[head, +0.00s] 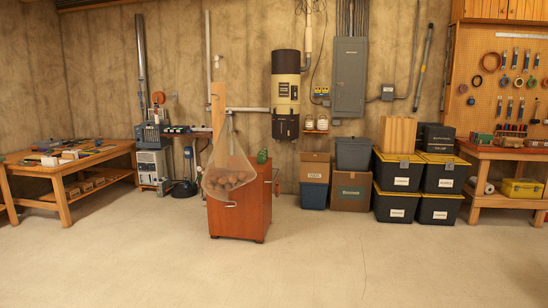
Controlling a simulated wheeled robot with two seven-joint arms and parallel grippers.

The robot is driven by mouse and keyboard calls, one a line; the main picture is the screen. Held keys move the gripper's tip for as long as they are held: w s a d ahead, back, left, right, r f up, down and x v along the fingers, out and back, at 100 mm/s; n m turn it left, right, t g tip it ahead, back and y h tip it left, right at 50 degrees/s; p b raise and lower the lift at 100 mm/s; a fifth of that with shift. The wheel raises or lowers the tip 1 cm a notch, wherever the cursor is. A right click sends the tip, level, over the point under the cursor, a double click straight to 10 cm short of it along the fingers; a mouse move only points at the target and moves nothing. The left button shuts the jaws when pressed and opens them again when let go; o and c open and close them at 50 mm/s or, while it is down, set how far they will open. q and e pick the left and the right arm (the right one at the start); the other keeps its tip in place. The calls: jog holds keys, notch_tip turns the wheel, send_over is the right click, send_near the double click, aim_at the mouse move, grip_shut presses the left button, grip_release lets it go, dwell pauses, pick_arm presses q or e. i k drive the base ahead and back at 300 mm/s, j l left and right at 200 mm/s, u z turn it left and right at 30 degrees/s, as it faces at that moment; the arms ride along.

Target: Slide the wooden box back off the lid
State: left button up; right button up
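A light wooden box (398,134) with vertical grain stands upright on top of a stack of black totes by the back wall. It rests on the yellow lid (385,156) of the upper left tote (396,175), towards its back as far as I can tell. The lid's front part shows bare, with a grey latch at its front edge. The box's underside and back are hidden. Neither of my grippers is in view.
Black cases (437,138) stand right of the wooden box. A grey bin (353,153) on a carton is left of the totes. A red-brown cabinet (240,213) with a hanging net of round things stands nearer. The pale floor (330,260) before the totes is clear.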

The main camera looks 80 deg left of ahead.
aim_at(397, 134)
jog(key=i+j+u, duration=0.1)
jog(key=j+u, duration=0.35)
jog(key=j, duration=0.2)
jog(key=i+j+u, duration=0.2)
jog(key=j+u, duration=0.3)
jog(key=i+j+u, duration=0.3)
jog(key=j+u, duration=0.15)
jog(key=j, duration=0.15)
jog(key=i+j+u, duration=0.75)
jog(key=u, duration=0.15)
jog(key=i+j+u, duration=0.1)
jog(key=i+u, duration=0.4)
jog(key=i, duration=2.25)
jog(key=i+j+z, duration=0.15)
jog(key=i, duration=0.35)
jog(key=i+j+z, duration=0.15)
jog(key=i, duration=0.3)
jog(key=i+j+z, duration=0.15)
jog(key=i, duration=0.35)
jog(key=z, duration=1.45)
